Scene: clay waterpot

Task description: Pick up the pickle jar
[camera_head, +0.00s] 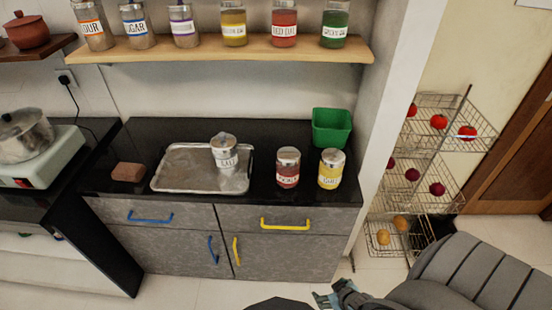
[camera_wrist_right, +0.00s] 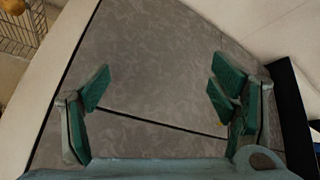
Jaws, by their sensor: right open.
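The pickle jar (camera_head: 288,168) seems to be the red one with a silver lid and a white label too small to read surely. It stands upright on the black counter, between the tray and a yellow jar (camera_head: 331,169). My right gripper (camera_head: 335,296) is at the bottom of the head view, in front of and below the counter, well apart from the jar. In the right wrist view my right gripper (camera_wrist_right: 158,90) is open and empty, facing grey cabinet fronts. The jar is not in that view. My left gripper is not in view.
A metal tray (camera_head: 172,183) holds a salt jar (camera_head: 225,152). A brown block (camera_head: 128,171) lies left of it, and a green bin (camera_head: 332,127) stands behind the yellow jar. A shelf (camera_head: 220,49) with several jars hangs above. A wire rack (camera_head: 433,150) stands right.

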